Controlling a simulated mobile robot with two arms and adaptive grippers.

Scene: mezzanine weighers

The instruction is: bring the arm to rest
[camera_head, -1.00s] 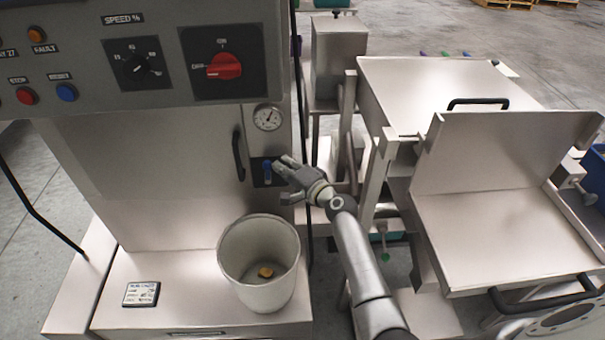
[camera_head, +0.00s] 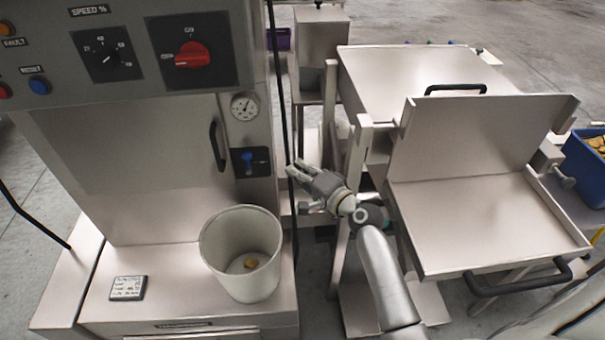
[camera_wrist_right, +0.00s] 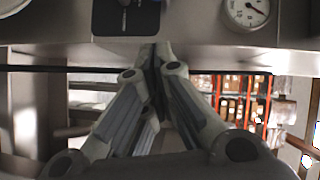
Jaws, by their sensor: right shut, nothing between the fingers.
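My right arm reaches up from the lower right in the head view. My left gripper does not show in either view.
The steel tray (camera_head: 480,225) with black handles is to the right. A blue bin (camera_head: 588,172) is at the far right.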

